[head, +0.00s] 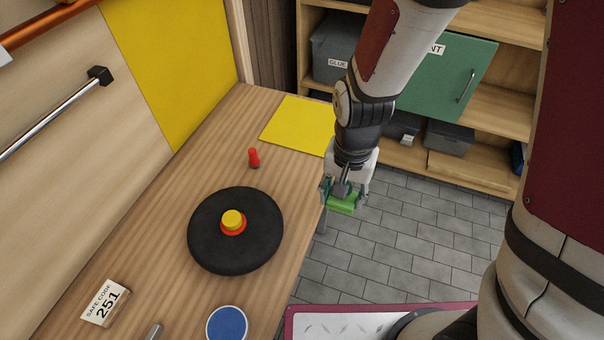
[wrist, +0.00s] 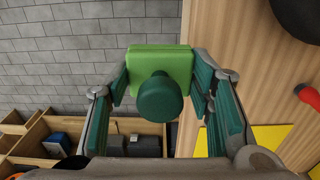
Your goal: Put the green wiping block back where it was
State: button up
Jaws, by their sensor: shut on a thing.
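The green wiping block (head: 341,204) is held in my gripper (head: 343,191), just off the right edge of the workbench (head: 170,223) in the head view, over the grey floor. In the wrist view the block (wrist: 178,58) is a light green slab with a dark green round knob (wrist: 160,98). My gripper's fingers (wrist: 160,88) are shut on it, one on each side. A yellow square (head: 300,126) lies on the bench's far end, to the upper left of my gripper. Its surface is partly hidden by my arm.
A black disc (head: 206,245) with a yellow and red knob lies on the bench. A small red peg (head: 254,158) stands between it and the yellow square. A "251" card (head: 106,303) and a blue disc (head: 227,325) are nearer. Shelves (head: 487,165) with bins stand behind.

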send_over(300, 179)
jog(key=shift+s+f, duration=0.1)
jog(key=shift+f, duration=2.25)
jog(key=shift+f, duration=0.1)
jog(key=o, duration=1.5)
jog(key=shift+f, duration=0.1)
notch_tip(300, 179, up, 12)
jog(key=shift+r, duration=0.2)
jog(key=shift+d, duration=0.1)
